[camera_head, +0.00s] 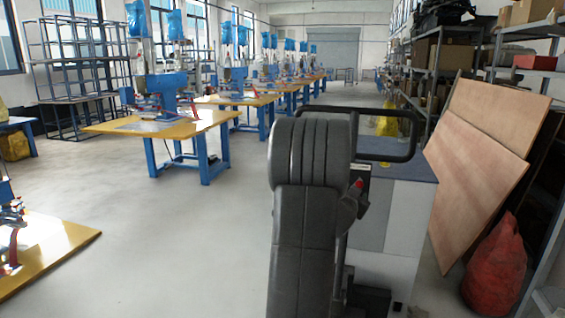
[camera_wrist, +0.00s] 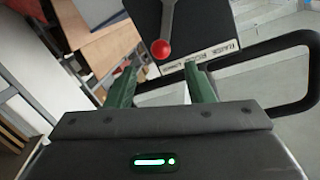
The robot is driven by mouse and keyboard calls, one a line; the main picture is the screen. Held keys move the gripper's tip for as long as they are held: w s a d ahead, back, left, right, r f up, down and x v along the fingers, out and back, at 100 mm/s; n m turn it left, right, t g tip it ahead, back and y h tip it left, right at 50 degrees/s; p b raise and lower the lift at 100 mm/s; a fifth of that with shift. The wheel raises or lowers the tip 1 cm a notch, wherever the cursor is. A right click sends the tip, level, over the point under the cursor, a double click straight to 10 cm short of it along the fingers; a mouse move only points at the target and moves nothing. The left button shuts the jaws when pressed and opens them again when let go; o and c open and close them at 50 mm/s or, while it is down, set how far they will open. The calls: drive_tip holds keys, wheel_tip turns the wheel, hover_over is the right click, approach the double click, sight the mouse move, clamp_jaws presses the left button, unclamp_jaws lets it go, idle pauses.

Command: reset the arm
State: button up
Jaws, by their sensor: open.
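My gripper (camera_wrist: 160,74) shows in the wrist view with its two green fingers apart and nothing between them. Beyond the fingertips is a red ball knob on a grey lever, in front of a dark box with a printed label. I cannot tell whether the knob and box are part of me. In the head view my dark arm stands upright right of the middle, and it hides whatever lies straight behind it. The gripper's fingers cannot be made out in that view.
Yellow-topped blue workbenches (camera_head: 180,125) with machines run back on the left, with another bench top (camera_head: 50,250) at near left. Wooden boards (camera_head: 480,150) lean at the right beside a red sack (camera_head: 497,270) and shelving. The floor (camera_head: 150,250) between is clear.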

sight(356, 184)
drive_tip(key=f+v, duration=0.1)
drive_tip(key=v, duration=0.5)
drive_tip(key=x, duration=0.4)
drive_tip(key=p+x, duration=0.1)
drive_tip(key=x, duration=0.4)
drive_tip(key=r+x, duration=0.1)
drive_tip(key=x, duration=0.3)
drive_tip(key=shift+w+r, duration=0.1)
drive_tip(key=shift+w, duration=0.3)
drive_tip(key=shift+a+r+n+p, duration=0.3)
drive_tip(key=shift+n+p, duration=0.3)
drive_tip(key=shift+p, duration=0.35)
drive_tip(key=shift+a+f+n+p, duration=0.1)
drive_tip(key=shift+a+n+p, duration=0.1)
drive_tip(key=shift+n+p, duration=0.15)
drive_tip(key=shift+a, duration=0.1)
